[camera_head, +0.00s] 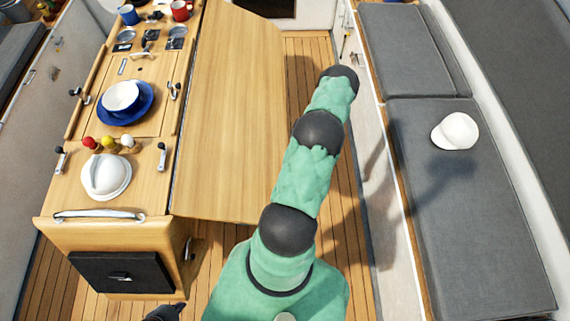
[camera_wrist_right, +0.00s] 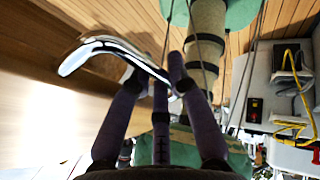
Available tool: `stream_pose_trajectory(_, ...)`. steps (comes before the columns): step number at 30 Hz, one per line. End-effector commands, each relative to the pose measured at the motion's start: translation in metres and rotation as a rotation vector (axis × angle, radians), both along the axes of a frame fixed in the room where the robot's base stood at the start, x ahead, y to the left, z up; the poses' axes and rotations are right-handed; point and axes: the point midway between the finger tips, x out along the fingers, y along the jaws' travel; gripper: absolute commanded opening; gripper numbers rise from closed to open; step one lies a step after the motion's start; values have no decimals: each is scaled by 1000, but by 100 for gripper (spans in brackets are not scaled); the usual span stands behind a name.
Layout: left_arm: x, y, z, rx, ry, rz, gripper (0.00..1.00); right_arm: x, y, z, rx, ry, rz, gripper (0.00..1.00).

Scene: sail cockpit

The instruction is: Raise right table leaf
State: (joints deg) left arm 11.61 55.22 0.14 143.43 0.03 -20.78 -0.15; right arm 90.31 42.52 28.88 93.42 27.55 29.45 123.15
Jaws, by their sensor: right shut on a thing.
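The right table leaf (camera_head: 228,110) is a pale wooden panel reaching out from the right side of the wooden table (camera_head: 147,190). I cannot tell whether it is fully level. My green right arm passes along the leaf's outer edge and hides part of it; its gripper is out of sight in the head view. In the right wrist view, my right gripper (camera_wrist_right: 163,85) has its dark fingers shut on a shiny metal handle (camera_wrist_right: 103,47) beside a pale wooden surface. My left gripper (camera_head: 165,312) shows only as a dark tip at the bottom edge.
The table top holds a blue plate with a bowl (camera_head: 124,102), a white domed item (camera_head: 105,175), mugs (camera_head: 180,10) and small coloured-top shakers. A grey bench (camera_head: 465,190) with a white cap (camera_head: 455,132) lines the right side. A narrow wooden floor separates them.

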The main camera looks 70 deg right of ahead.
Motion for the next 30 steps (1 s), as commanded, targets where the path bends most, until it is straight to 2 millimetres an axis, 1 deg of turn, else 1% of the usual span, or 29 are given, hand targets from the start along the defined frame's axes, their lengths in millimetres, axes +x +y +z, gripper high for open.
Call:
stream_pose_trajectory(1, 0, 0, 16, 0, 0, 0, 0, -7, -6, 20, -8, 1, -1, 0)
stream_pose_trajectory(7, 0, 0, 50, 0, 0, 0, 0, -25, -14, 67, -11, 4, 1, 0)
stream_pose_trajectory(14, 0, 0, 89, 0, 0, 0, 0, -40, -21, 123, -62, 124, 4, 0)
stream_pose_trajectory(18, 0, 0, 111, 0, 0, 0, 0, -47, -24, 155, -61, 122, 0, 0)
stream_pose_trajectory(24, 0, 0, 136, 0, 0, 0, 0, -51, -25, 192, -59, 121, 1, 0)
stream_pose_trajectory(30, 0, 0, 152, 0, 0, 0, 0, -52, -26, 217, -58, 120, 1, 0)
